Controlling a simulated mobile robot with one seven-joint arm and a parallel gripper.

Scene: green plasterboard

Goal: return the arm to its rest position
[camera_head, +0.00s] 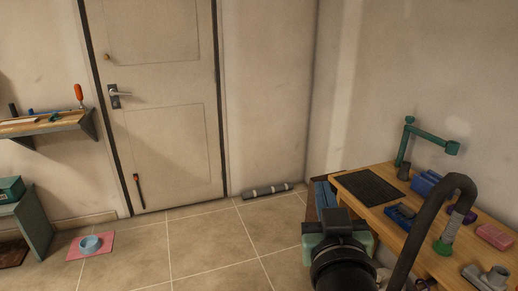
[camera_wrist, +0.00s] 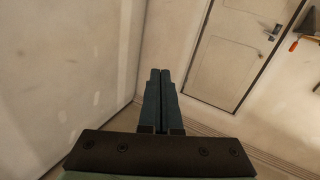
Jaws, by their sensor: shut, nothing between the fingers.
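My gripper (camera_wrist: 160,75) shows in the wrist view with its two dark fingers side by side, shut and empty. Past the fingers are bare wall, the wall corner and the closed door (camera_wrist: 240,50). In the head view my arm rises at the bottom right, in front of the wooden workbench (camera_head: 470,238). The arm hides part of the bench's near side. I cannot make out the fingertips in the head view.
The bench holds a black mat (camera_head: 370,187), a green jointed lamp arm (camera_head: 430,137), blue items and a pink block (camera_head: 494,236). A grey roll (camera_head: 268,190) lies by the wall. A blue bowl (camera_head: 90,244) sits on a pink mat. The middle floor is clear.

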